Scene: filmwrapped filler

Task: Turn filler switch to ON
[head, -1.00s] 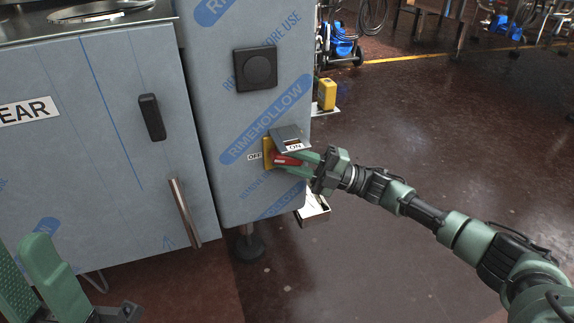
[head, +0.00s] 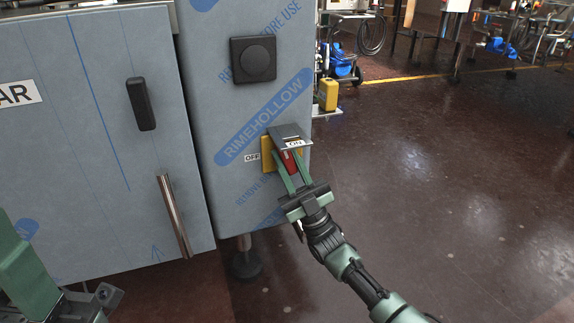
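The filler switch has a red handle (head: 288,161) on a yellow plate (head: 267,154), low on the film-wrapped column. An OFF label (head: 252,157) is at its left, and an ON label (head: 294,143) is on the grey flap (head: 289,131) above it. The red handle stands steeply, its upper end near the ON label. My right gripper (head: 286,168) has its two fingers on either side of the handle, pointing up; the exact contact is partly hidden. My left gripper (head: 90,302) is partly in view at the lower left, away from the switch; its fingers are not clear.
The filler cabinet (head: 85,180) has a black handle (head: 141,104) and a metal bar handle (head: 173,216). A black square knob (head: 253,60) is higher on the column. A yellow object (head: 328,94) stands behind to the right. The floor at right is open.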

